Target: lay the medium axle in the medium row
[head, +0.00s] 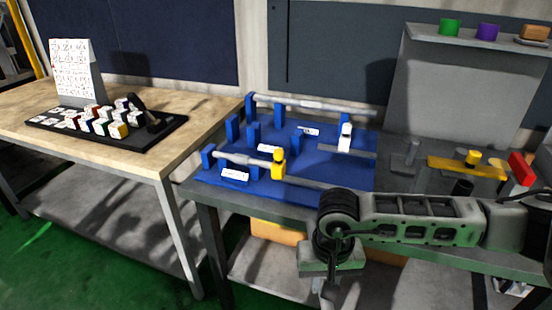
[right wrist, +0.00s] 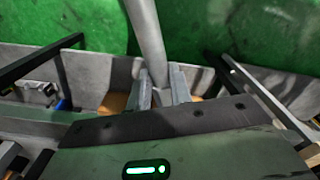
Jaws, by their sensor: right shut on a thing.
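A grey metal rod, which appears to be the medium axle (right wrist: 147,35), stands between the fingers of my right gripper (right wrist: 160,98) in the right wrist view. The gripper is shut on it, and the rod reaches up toward the top edge of that view. In the head view the gripper (head: 328,287) points down in front of the bench, and its hold on the rod is hard to make out. The blue rack (head: 318,168) carries rows of blue posts. Grey axles lie in the far row (head: 325,105) and near row (head: 238,158). The row between them holds no axle. My left gripper is not in view.
A white slider (head: 345,137) and a yellow block (head: 278,164) stand on the rack, with small white labels. A yellow bar (head: 465,168) lies to the right. A wooden table (head: 110,150) with a black tray stands at left. My right forearm crosses the bench front.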

